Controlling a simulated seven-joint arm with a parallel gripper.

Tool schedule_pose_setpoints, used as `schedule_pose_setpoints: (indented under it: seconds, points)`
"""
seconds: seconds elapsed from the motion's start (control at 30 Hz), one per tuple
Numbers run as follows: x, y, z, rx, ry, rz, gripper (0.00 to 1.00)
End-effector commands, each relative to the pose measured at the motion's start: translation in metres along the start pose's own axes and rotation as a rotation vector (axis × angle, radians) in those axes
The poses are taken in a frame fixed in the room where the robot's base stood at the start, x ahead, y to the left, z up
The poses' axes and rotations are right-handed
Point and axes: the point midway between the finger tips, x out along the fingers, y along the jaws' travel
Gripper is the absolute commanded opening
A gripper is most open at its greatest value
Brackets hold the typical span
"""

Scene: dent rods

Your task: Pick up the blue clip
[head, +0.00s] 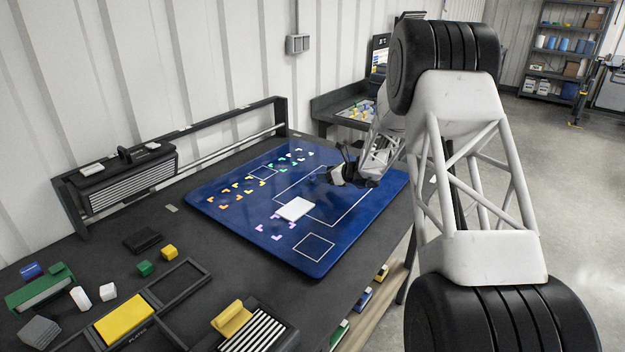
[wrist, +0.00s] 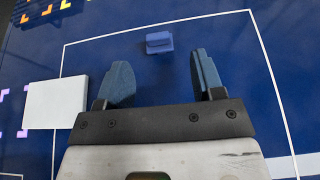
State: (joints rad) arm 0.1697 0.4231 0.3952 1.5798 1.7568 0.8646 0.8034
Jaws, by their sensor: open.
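The blue clip (wrist: 159,42) is a small blue block-like piece lying on the blue mat (wrist: 215,35), inside a white outlined rectangle. It shows in the wrist view at the upper middle, ahead of my gripper. My gripper (wrist: 163,78) is open and empty, with its two blue-grey fingers apart. The clip lies beyond the fingertips, roughly in line with the gap between them, and not between the fingers. In the head view my gripper (head: 352,178) is over the right part of the mat; I cannot make out the clip there.
A white block (wrist: 56,103) lies left of my gripper on the mat; it also shows in the head view (head: 295,209). Small orange, yellow, teal and purple corner marks dot the mat. Trays, blocks and a yellow-handled striped piece (head: 232,318) stand on the dark table nearer.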

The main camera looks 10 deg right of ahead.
Motion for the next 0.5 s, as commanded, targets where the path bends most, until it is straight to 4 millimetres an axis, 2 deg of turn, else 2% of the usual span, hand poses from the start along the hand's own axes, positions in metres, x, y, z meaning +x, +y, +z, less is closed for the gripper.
schedule_pose_setpoints:
  seconds: [0.17, 0.5]
  points:
    - [0.010, 0.001, -0.001, 0.001, 0.000, 0.001, 0.62]
    - [0.043, 0.003, -0.003, 0.001, 0.001, 0.001, 0.62]
